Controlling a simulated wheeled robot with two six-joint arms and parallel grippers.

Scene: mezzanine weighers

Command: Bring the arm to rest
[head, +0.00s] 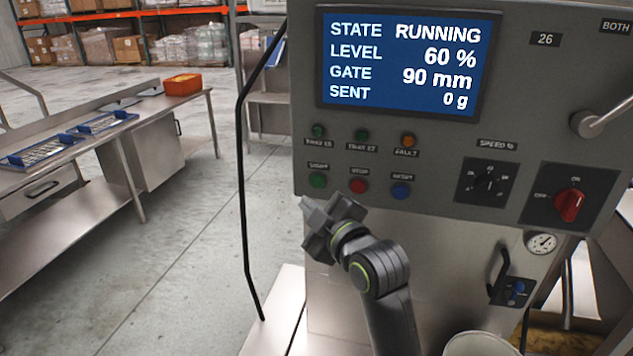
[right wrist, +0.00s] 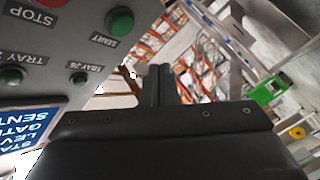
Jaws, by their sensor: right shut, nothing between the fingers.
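My right gripper (head: 308,204) is in front of the machine's control panel (head: 440,140), just below the green start button (head: 317,180) and left of the red stop button (head: 359,186). In the right wrist view its fingers (right wrist: 160,84) are together with nothing between them. There the green start button (right wrist: 120,20) is up and to the left, apart from the fingers. The screen (head: 405,62) reads state running, level 60 %, gate 90 mm, sent 0 g. My left gripper is not in view.
A black cable (head: 241,170) hangs left of the panel. A steel bench (head: 150,115) with blue-edged trays and an orange bin (head: 183,85) stands at the left. A white bucket (head: 478,345) is below the panel. Open floor lies between bench and machine.

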